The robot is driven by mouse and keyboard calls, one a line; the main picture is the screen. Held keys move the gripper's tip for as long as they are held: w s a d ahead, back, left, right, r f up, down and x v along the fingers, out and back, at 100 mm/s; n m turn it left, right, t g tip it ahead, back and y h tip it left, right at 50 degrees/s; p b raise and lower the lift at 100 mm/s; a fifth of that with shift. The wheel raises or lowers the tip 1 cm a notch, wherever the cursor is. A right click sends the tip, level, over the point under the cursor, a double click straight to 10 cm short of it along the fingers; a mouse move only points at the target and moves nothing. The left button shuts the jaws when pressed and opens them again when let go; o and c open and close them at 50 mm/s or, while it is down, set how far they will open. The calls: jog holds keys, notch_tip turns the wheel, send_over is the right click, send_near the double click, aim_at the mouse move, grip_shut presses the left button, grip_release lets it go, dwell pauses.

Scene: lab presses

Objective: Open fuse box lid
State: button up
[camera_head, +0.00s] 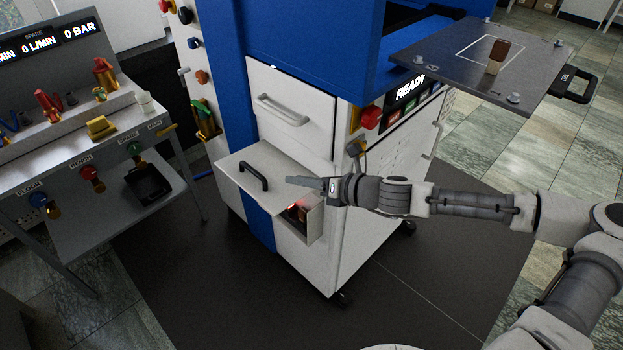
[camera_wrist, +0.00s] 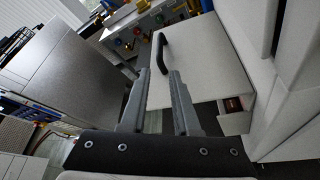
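The fuse box lid is a pale flat panel (camera_head: 279,168) with a black bar handle (camera_head: 254,176), jutting from the cabinet's lower front. Below its right edge is a dark opening with a reddish glow (camera_head: 298,211). In the wrist view, the lid (camera_wrist: 205,70) lies beyond the fingers and its handle (camera_wrist: 160,53) shows just past the fingertips, roughly in line with the gap between them. My gripper (camera_head: 292,181) is to the right of the handle in the head view, apart from it. In the wrist view my gripper (camera_wrist: 159,76) is open and empty.
The blue and white press cabinet (camera_head: 292,95) stands behind the lid, with a drawer above. A metal plate (camera_head: 445,62) juts out at upper right. A grey utility bench (camera_head: 70,160) with valves stands left. Dark mat floor (camera_head: 190,270) lies clear in front.

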jog(key=shift+v, duration=1.5)
